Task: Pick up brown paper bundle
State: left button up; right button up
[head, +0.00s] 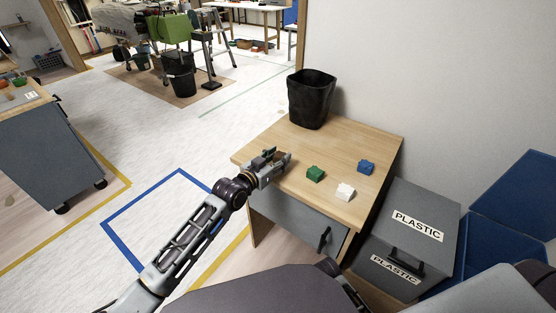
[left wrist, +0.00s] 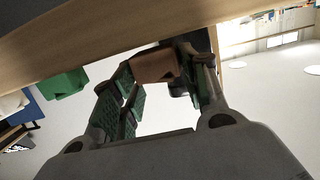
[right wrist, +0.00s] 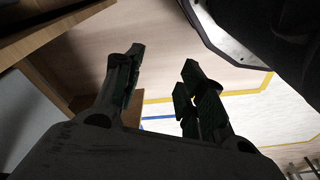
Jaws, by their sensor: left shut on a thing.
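The brown paper bundle (left wrist: 154,66) shows in the left wrist view, between the fingers of my left gripper (left wrist: 160,90), which is shut on it. In the head view my left gripper (head: 274,158) is at the left edge of the wooden desk, low over its top, and mostly hides the bundle. Whether the bundle still touches the desk I cannot tell. My right gripper (right wrist: 162,88) is open and empty in the right wrist view, low beside the desk, with floor beyond its fingers.
Green (head: 315,174), white (head: 345,192) and blue (head: 366,167) bundles lie on the desk (head: 348,148) right of my left gripper. A black bin (head: 311,98) stands at its back.

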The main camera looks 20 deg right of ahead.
aim_at(278, 158)
pick_arm(q)
notch_tip(278, 158, up, 9)
jog(key=p, duration=0.2)
pick_arm(e)
notch_tip(278, 158, down, 6)
jog(key=d, duration=0.1)
jog(key=shift+s+d+f, duration=0.15)
jog(key=shift+d+f, duration=0.05)
dwell(0.3)
